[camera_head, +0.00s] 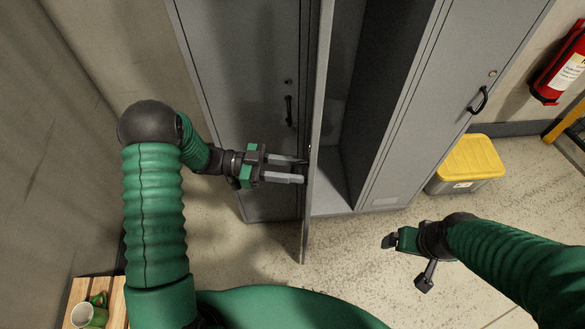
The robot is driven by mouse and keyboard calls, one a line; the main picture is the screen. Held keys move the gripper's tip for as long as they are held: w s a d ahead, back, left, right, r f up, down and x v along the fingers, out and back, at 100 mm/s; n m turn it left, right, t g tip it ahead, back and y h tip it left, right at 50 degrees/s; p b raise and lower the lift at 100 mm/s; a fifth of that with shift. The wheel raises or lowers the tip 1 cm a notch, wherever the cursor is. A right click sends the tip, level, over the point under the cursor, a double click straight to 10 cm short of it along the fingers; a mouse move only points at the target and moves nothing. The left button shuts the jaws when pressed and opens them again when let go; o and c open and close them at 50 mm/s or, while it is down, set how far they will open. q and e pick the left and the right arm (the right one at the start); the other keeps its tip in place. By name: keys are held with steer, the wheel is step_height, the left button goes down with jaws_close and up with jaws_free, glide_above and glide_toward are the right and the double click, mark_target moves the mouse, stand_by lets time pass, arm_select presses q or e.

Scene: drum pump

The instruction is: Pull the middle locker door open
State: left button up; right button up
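The middle locker door (318,120) is swung open and shows nearly edge-on, jutting out towards me. The open middle locker (345,100) shows its dark inside and floor to the right of the door. My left gripper (300,170) is at the left, outer face of this door, its fingertips against or very near it. Its two fingers are parted with a gap between them. The door's handle is not clearly seen; the fingertips and the door edge may hide it. My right gripper (404,263) is open and empty above the floor, right of the door.
The left locker door (245,100) and right locker door (450,90) are closed, each with a black handle. A yellow-lidded box (466,160) stands right of the lockers. A fire extinguisher (561,70) hangs at the right. A mug (88,315) sits on a wooden surface (88,290) at lower left.

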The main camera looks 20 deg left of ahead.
arm_select(q)
steer(key=s+a, duration=0.2)
steer(key=a, duration=1.5)
steer(key=shift+f, duration=0.1)
steer(key=shift+a, duration=0.1)
